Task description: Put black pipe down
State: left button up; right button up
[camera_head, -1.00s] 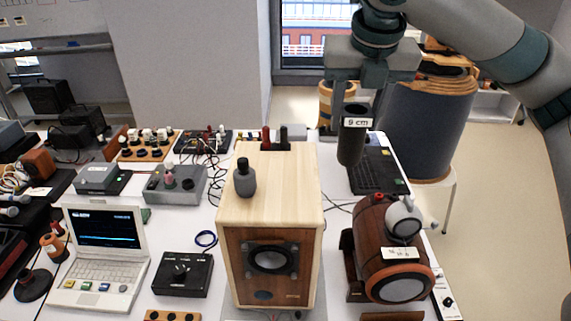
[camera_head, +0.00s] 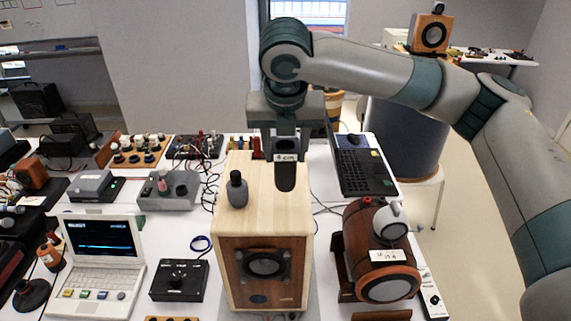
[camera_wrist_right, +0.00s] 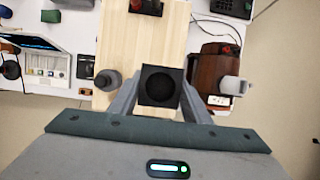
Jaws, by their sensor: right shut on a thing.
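The black pipe (camera_head: 286,178) is a dark upright tube with a small white label near its top. My right gripper (camera_head: 286,152) is shut on it and holds it upright over the wooden speaker box (camera_head: 262,205). In the right wrist view the pipe's open square-edged top (camera_wrist_right: 160,86) sits between the fingers, above the pale wooden top. I cannot tell whether its lower end touches the box. A small dark grey bottle-shaped object (camera_head: 237,190) stands on the box to the left of the pipe; it also shows in the right wrist view (camera_wrist_right: 108,80). My left gripper is not in view.
A brown barrel-shaped speaker (camera_head: 380,250) stands right of the box. A dark laptop (camera_head: 362,168) lies behind it. A white laptop (camera_head: 100,260), a black knob box (camera_head: 180,279) and a grey box (camera_head: 168,190) crowd the left. Bare wood shows around the pipe.

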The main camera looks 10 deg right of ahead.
aim_at(285, 166)
jog(key=shift+f+p, duration=1)
jog(key=shift+f, duration=1)
jog(key=o, duration=1)
jog(key=shift+o, duration=0.2)
jog(key=shift+r, duration=0.1)
jog(key=b+v, duration=0.3)
jog(key=v, duration=0.8)
jog(key=shift+s+r, duration=0.1)
jog(key=shift+r, duration=0.35)
